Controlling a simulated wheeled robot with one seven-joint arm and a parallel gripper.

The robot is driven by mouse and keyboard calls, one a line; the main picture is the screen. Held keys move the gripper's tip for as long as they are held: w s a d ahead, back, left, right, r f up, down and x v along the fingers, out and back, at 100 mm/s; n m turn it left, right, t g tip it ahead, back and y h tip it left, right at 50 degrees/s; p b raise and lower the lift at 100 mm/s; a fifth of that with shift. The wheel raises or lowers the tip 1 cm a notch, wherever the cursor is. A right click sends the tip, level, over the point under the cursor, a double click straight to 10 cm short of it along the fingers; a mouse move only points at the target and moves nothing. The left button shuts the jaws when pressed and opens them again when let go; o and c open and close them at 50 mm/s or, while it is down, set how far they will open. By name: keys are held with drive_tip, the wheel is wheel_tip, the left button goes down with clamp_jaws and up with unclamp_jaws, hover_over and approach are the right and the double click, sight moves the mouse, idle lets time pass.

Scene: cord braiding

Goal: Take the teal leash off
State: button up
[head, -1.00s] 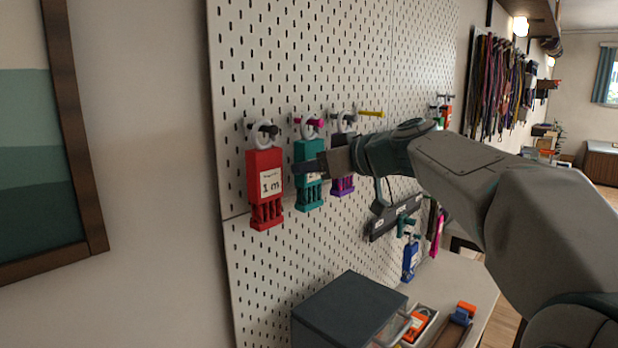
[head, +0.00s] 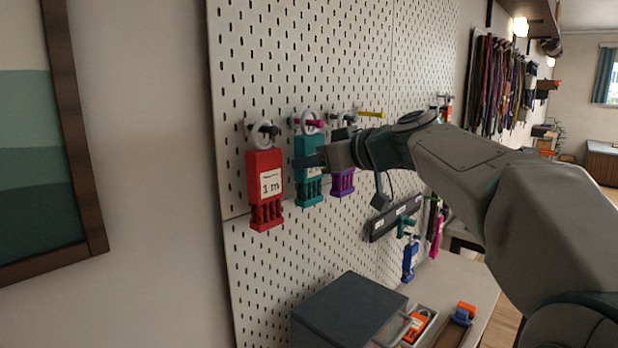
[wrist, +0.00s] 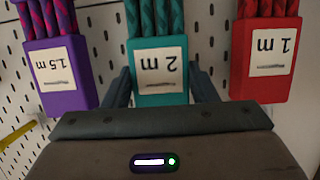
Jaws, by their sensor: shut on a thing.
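The teal leash (head: 309,150) hangs by a white ring from a peg with a magenta tip on the pegboard, between the red leash and the purple leash. It also shows in the wrist view (wrist: 160,95), with a white label reading 2 m upside down. My gripper (head: 305,162) is shut on the teal leash's block, one finger on each side of it in the wrist view. The ring is still around the peg. My gripper hides part of the label in the head view.
The red leash (head: 265,180), labelled 1 m, hangs close on the left. The purple leash (head: 342,182), labelled 1.5 m in the wrist view (wrist: 60,78), hangs close on the right. A yellow-tipped peg (head: 370,114) sticks out nearby. A dark box (head: 345,305) stands below.

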drive_tip(key=shift+s+d, duration=0.1)
drive_tip(key=s+d+b, duration=0.4)
drive_tip(key=d, duration=0.1)
idle(0.9)
